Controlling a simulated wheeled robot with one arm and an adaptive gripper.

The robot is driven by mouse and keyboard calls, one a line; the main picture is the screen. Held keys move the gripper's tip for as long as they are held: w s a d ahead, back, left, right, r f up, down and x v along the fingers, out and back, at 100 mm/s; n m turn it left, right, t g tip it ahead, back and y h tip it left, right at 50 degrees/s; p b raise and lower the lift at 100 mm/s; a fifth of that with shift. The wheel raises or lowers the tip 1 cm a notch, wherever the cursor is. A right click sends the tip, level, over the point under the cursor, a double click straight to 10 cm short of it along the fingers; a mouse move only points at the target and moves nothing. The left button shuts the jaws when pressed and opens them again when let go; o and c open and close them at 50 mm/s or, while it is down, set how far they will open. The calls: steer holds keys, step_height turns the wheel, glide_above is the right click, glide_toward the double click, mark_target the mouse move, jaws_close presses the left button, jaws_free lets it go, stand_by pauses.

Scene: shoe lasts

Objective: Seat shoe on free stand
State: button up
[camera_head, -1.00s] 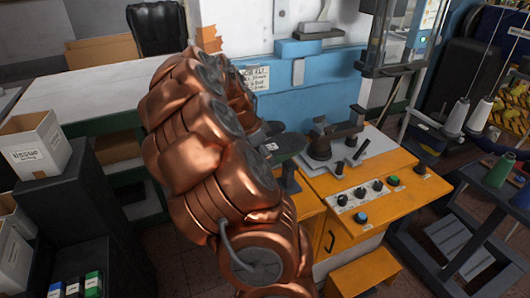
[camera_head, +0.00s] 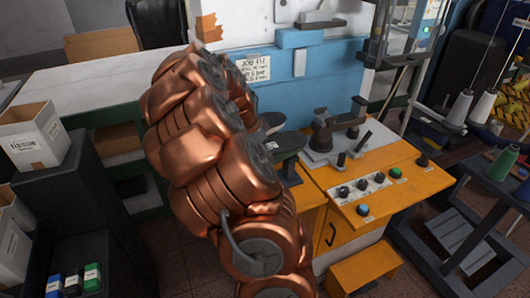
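A dark, sole-shaped piece (camera_head: 287,142) shows just right of my copper arm, on top of a dark post (camera_head: 290,172) by the orange machine bench. I cannot tell whether it is a shoe or the bare top of a stand. A second dark rounded piece (camera_head: 272,121) lies just behind it, partly covered by my arm; it may be part of a shoe. My arm fills the middle of the view and hides what is behind it. My gripper is not visible, so I cannot see whether it holds a shoe.
The orange bench (camera_head: 400,162) carries a dark clamp device (camera_head: 338,128) and a button panel (camera_head: 362,190). A low orange step (camera_head: 366,272) stands in front. A dark rack (camera_head: 470,235) with thread cones is at right. A tissue box (camera_head: 35,137) sits on a black cabinet at left.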

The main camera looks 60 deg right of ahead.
steer(key=shift+f, duration=0.15)
stand_by(0.4)
steer(key=o, duration=1.9)
steer(key=v, duration=1.1)
steer(key=shift+a+r, duration=0.2)
steer(key=shift+r, duration=0.25)
steer(key=shift+w, duration=0.1)
